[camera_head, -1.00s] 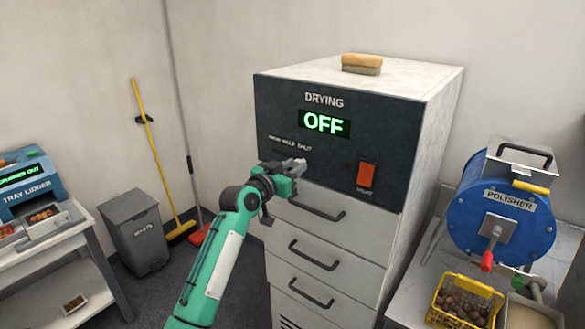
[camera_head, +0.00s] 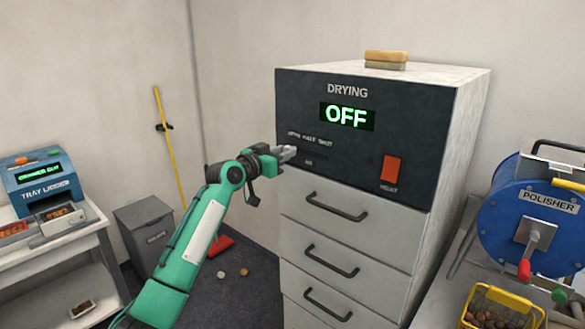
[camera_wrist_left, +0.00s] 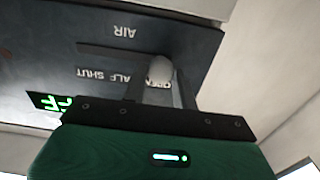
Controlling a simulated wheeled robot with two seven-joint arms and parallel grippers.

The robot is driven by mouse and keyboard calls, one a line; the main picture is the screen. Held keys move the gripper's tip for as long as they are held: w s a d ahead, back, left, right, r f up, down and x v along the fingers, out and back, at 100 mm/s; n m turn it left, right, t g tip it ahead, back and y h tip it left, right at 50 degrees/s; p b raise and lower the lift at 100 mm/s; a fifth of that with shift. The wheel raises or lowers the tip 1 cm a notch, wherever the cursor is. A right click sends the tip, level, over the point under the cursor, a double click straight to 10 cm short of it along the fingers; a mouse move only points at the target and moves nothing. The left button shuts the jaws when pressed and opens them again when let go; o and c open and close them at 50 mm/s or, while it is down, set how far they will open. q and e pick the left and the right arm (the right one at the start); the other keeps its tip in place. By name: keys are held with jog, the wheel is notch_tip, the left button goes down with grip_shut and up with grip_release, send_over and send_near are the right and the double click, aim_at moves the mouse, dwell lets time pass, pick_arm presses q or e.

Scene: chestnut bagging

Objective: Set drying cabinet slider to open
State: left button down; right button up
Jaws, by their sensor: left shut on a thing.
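The drying cabinet (camera_head: 345,210) stands in the middle right of the head view, its dark panel reading OFF. The slider slot is low on the panel's left, under the labels OPEN, HALF, SHUT. My left gripper (camera_head: 288,153) is at the slot's left end, below OPEN. In the left wrist view, where the panel appears upside down, the gripper (camera_wrist_left: 160,88) is shut on the pale slider knob (camera_wrist_left: 162,70). The knob covers part of the word OPEN, and the bare slot (camera_wrist_left: 105,52) runs away from it toward HALF and SHUT. My right gripper is not in view.
An orange switch (camera_head: 390,169) is right of the slot, with drawer handles (camera_head: 337,208) below. The blue polisher (camera_head: 530,225) stands at the right, the tray loader (camera_head: 40,185) at the left. Two small round things (camera_head: 232,273) lie on the floor. A sponge (camera_head: 386,58) lies on top.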

pick_arm(q)
jog(key=shift+w+a+r, duration=0.1)
jog(key=shift+w+a, duration=0.05)
jog(key=shift+a, duration=0.1)
jog(key=c, duration=1.3)
grip_release()
jog(key=shift+o, duration=1)
jog(key=shift+w+a, duration=0.1)
jog(key=shift+a, duration=0.05)
